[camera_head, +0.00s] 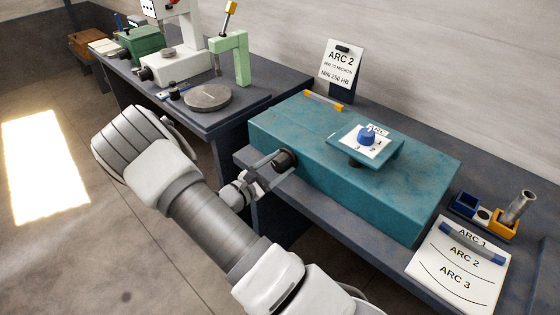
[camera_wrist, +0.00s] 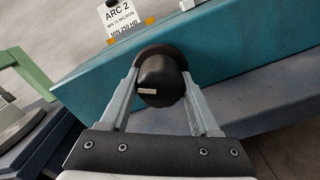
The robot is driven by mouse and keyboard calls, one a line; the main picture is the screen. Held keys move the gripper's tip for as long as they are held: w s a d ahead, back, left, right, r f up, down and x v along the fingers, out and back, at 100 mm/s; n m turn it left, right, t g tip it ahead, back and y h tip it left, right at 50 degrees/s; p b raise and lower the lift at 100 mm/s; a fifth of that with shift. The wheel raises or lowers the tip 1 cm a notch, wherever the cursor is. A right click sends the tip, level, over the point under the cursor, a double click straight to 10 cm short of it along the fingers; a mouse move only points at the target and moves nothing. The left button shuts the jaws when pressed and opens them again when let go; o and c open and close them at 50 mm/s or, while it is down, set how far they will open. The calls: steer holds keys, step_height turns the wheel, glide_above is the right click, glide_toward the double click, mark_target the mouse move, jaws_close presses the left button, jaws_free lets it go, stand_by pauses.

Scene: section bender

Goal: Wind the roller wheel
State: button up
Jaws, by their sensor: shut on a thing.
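The section bender is a long teal block (camera_head: 300,135) on the dark bench. Its roller wheel, a black round knob (camera_head: 284,160), sits on the block's front left face. It also shows in the wrist view (camera_wrist: 160,75), with a small pale mark on its end. My gripper (camera_head: 270,167) reaches it from the front left, and its two fingers are shut on the knob, one on each side. A blue dial (camera_head: 367,136) stands on a white numbered plate on top of the block. The knob's far side is hidden.
A sign reading ARC 2 (camera_head: 341,65) stands behind the block. A card listing ARC 1 to ARC 3 (camera_head: 458,265) lies at right, near blue and orange holders (camera_head: 503,224). A second bench (camera_head: 140,93) at left bears a light green stand (camera_head: 241,62) and a round plate (camera_head: 208,98).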

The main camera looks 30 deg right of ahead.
steer(key=n+p, duration=0.2)
steer(key=n, duration=0.2)
steer(key=shift+r+n, duration=0.1)
steer(key=shift+n, duration=0.3)
steer(key=n+p, duration=0.2)
steer(key=n, duration=0.2)
steer(key=shift+n, duration=0.3)
steer(key=n+p, duration=0.2)
steer(key=n, duration=0.2)
steer(key=shift+s, duration=0.1)
steer(key=shift+n+p, duration=0.6)
steer(key=shift+n, duration=1.4)
steer(key=o, duration=1.4)
steer(key=shift+c, duration=0.2)
steer(key=shift+a, duration=0.1)
steer(key=b+v, duration=0.1)
steer(key=v, duration=1.6)
